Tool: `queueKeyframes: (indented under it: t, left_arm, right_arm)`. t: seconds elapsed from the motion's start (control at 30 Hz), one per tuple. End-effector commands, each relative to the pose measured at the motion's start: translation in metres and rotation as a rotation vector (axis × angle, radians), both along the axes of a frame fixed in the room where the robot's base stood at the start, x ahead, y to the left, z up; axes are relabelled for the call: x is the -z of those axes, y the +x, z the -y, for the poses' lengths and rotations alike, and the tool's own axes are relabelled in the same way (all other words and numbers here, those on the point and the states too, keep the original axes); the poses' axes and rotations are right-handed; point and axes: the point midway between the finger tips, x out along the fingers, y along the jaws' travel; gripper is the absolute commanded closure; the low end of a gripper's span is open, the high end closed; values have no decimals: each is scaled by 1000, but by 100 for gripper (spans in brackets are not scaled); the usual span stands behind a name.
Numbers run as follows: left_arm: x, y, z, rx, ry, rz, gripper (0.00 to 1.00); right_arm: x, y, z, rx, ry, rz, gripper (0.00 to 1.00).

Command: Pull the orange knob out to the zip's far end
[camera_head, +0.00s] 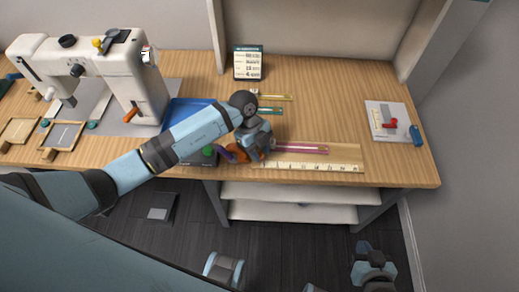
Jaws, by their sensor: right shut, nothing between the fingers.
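A pink zip strip (302,149) lies on the wooden table above a pale ruler (312,166). My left gripper (262,152) is low over the strip's left end, with the arm reaching in from the left. Orange of a knob (242,156) shows at the left side of its fingers, mostly covered by them. I cannot tell whether the fingers are open or hold the knob. The right part of the strip is uncovered. My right gripper (375,272) is shut and empty, low at the bottom right, in front of the table and apart from it.
A yellow strip (275,97) and a teal strip (268,110) lie behind. A sewing machine (100,65) stands left, a small sign (248,62) at the back. A white card (385,119) with red and blue items lies right. The table between strips and card is clear.

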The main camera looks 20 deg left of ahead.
Motion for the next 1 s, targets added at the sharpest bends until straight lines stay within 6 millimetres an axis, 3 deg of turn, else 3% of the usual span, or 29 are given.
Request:
queueKeyframes:
  t: [0.03,0.13,0.47,0.67,1.0]
  left_arm:
    - [0,0,0,0,0,0,79]
    - [0,0,0,0,0,0,100]
    - [-2,4,13,2,-2,2,100]
    - [-4,16,55,3,-4,2,100]
    - [-2,42,143,2,-3,2,100]
  right_arm:
    - [0,0,0,0,0,0,100]
    - [0,0,0,0,0,0,100]
    - [-2,0,0,0,0,2,100]
    - [-7,0,-1,-3,0,10,100]
    - [-4,0,0,-4,-2,8,100]
